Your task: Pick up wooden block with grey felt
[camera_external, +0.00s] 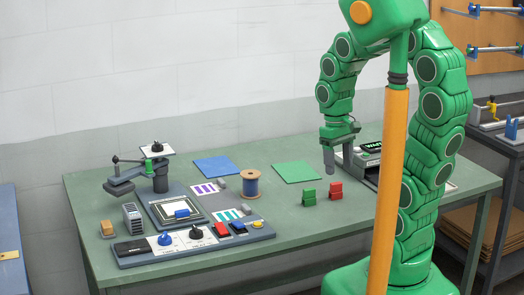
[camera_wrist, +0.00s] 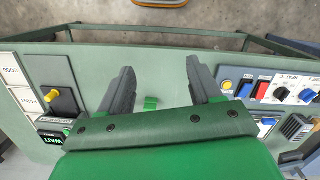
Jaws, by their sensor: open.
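A small tan block (camera_external: 107,229), which looks like the wooden block, sits at the left end of the green table, beside a grey ribbed block (camera_external: 132,218). Its grey felt is too small to make out. My gripper (camera_external: 328,166) points down above the right part of the table, far to the right of the tan block. In the wrist view my gripper (camera_wrist: 160,66) has its two dark fingers spread apart, with nothing held between them.
A green block (camera_external: 309,197) and a red block (camera_external: 335,190) stand near my gripper. A control panel (camera_external: 150,255) with knobs, a small press (camera_external: 159,170) and a thread spool (camera_external: 250,183) fill the left and middle. The table's front right (camera_external: 300,235) is clear.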

